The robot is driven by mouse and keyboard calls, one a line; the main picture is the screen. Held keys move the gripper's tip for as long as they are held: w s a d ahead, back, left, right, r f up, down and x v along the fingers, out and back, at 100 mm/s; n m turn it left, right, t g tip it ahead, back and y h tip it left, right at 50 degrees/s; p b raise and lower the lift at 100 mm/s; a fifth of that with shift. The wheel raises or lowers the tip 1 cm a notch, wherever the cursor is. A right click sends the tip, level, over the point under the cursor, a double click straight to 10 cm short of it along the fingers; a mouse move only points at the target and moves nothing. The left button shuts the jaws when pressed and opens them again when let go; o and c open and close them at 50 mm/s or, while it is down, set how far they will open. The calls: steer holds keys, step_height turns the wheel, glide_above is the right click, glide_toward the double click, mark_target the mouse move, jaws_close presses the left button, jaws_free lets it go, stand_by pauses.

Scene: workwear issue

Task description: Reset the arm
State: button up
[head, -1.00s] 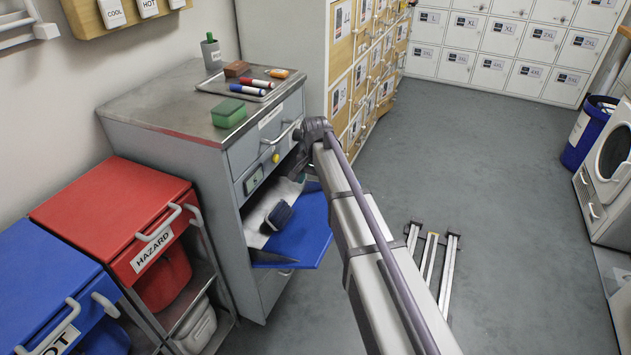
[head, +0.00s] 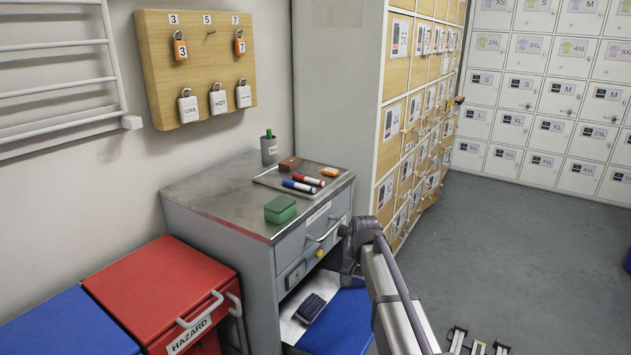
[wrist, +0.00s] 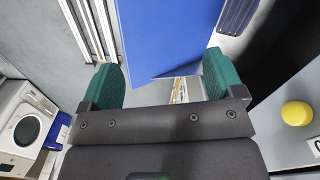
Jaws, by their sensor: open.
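My gripper (wrist: 160,85) shows in the wrist view with its two green-padded fingers wide apart and nothing between them. A blue panel (wrist: 165,35) lies beyond the fingertips. In the head view my arm reaches to the front of the grey cabinet, and the fingers themselves cannot be made out there. The blue panel also shows in the head view (head: 340,322), low at the cabinet's open front. A dark object (head: 309,308) lies on a pale surface inside that opening.
The grey cabinet (head: 215,205) carries a tray (head: 268,181) with markers, and a green box (head: 280,209). Red (head: 150,290) and blue (head: 60,325) bins stand left. A padlock board (head: 195,65) hangs above.

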steer(key=s+n, duration=0.4)
steer(key=s, duration=2.1)
step_height(320, 180, up, 21)
steer(key=w+d+p, duration=0.1)
steer(key=p, duration=2)
steer(key=shift+w, duration=0.1)
